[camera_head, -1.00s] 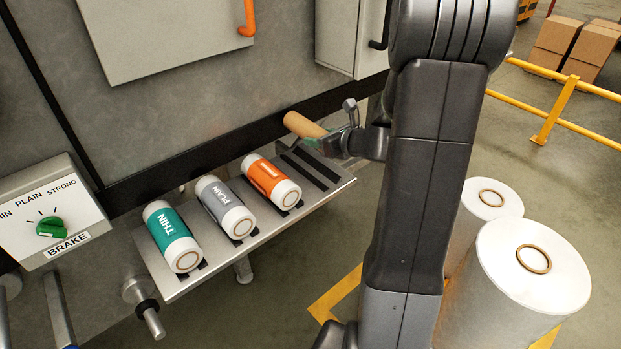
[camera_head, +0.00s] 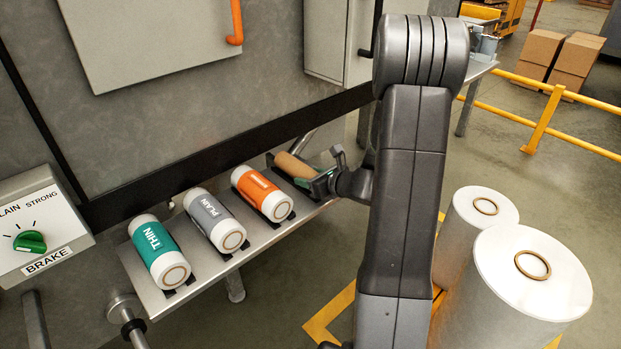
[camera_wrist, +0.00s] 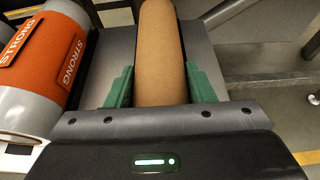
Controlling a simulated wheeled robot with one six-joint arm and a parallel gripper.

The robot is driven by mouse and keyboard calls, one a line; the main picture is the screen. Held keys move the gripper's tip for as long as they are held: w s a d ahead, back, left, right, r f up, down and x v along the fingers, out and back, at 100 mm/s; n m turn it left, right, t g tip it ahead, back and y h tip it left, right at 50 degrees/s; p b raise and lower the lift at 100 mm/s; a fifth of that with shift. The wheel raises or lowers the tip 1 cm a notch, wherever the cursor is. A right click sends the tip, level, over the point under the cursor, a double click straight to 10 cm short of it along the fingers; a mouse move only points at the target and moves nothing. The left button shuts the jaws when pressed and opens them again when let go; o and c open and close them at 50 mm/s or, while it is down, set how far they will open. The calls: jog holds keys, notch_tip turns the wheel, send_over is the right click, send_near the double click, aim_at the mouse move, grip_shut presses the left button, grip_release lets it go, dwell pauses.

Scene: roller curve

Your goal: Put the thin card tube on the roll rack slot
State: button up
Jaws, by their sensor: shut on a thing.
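The thin card tube (camera_head: 296,165) is plain brown. It lies lengthwise at the right end of the roll rack (camera_head: 262,237), over the slot to the right of the orange roll. My gripper (camera_head: 325,178) is shut on the tube from its near end. In the wrist view the green fingers of my gripper (camera_wrist: 160,88) press both sides of the tube (camera_wrist: 160,50). The tube is low over the shelf; I cannot tell whether it touches it. The slot's black strips are mostly hidden under the tube and gripper.
The orange STRONG roll (camera_head: 263,192) is just left of the tube, also in the wrist view (camera_wrist: 45,62). The grey PLAIN roll (camera_head: 216,221) and teal THIN roll (camera_head: 158,250) lie further left. A brake dial box (camera_head: 40,235) is at far left. Large white rolls (camera_head: 533,285) stand right.

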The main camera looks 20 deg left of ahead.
jog(key=shift+f, duration=0.2)
jog(key=o, duration=1.1)
jog(key=shift+r, duration=0.15)
jog(key=shift+r, duration=0.2)
jog(key=p+v, duration=0.1)
jog(key=v, duration=1.1)
jog(key=shift+s+f, duration=0.1)
jog(key=shift+f, duration=0.1)
